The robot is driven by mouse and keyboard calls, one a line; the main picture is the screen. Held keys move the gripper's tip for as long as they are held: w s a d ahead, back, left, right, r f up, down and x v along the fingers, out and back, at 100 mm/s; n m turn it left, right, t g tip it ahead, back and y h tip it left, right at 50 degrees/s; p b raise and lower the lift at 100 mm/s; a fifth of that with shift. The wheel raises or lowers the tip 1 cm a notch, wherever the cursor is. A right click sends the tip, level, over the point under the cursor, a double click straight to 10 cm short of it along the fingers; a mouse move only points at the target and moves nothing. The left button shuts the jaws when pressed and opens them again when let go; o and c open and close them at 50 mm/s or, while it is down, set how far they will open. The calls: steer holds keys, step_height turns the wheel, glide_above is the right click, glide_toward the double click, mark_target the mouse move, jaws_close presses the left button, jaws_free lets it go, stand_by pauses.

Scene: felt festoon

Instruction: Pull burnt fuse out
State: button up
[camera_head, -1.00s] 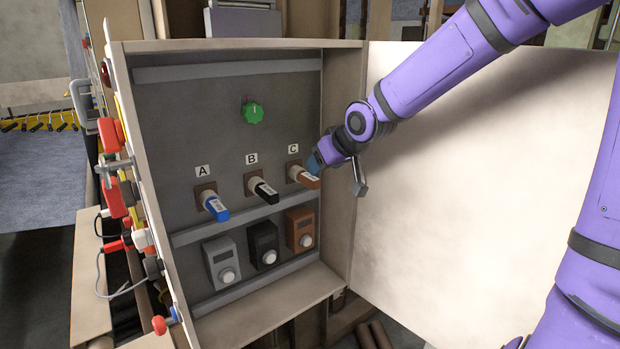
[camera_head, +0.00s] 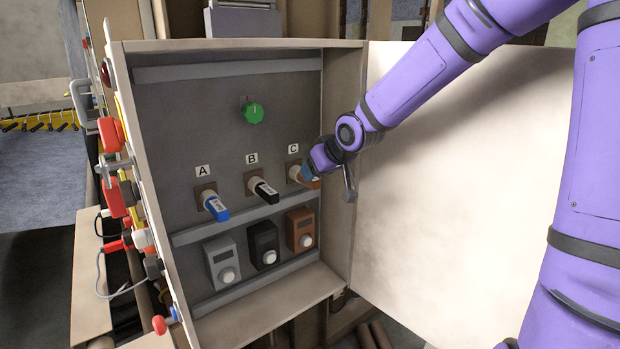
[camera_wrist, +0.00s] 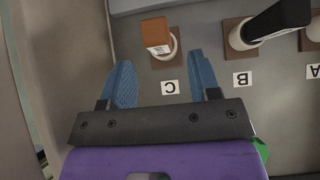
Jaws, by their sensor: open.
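Three fuses stick out of the grey panel of an open box: a blue one (camera_head: 215,208) under label A, a black one (camera_head: 264,190) under B and an orange one (camera_head: 314,184) under C. No burn mark is clear on any. My gripper (camera_head: 312,168) is at the orange fuse and partly covers it in the head view. In the wrist view, my blue fingers (camera_wrist: 163,72) are spread, and the orange fuse (camera_wrist: 156,36) stands just beyond their tips, between their lines, not gripped. The black fuse (camera_wrist: 280,22) is to the right there.
A green knob (camera_head: 253,113) sits above the fuses. Grey (camera_head: 222,262), black (camera_head: 264,246) and brown (camera_head: 300,229) modules with white knobs sit below. The box's right wall and open white door (camera_head: 440,210) stand close to my arm.

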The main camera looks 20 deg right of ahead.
steer(key=shift+x, duration=2.35)
steer(key=shift+c, duration=0.4)
steer(key=shift+s, duration=0.1)
steer(key=c, duration=0.9)
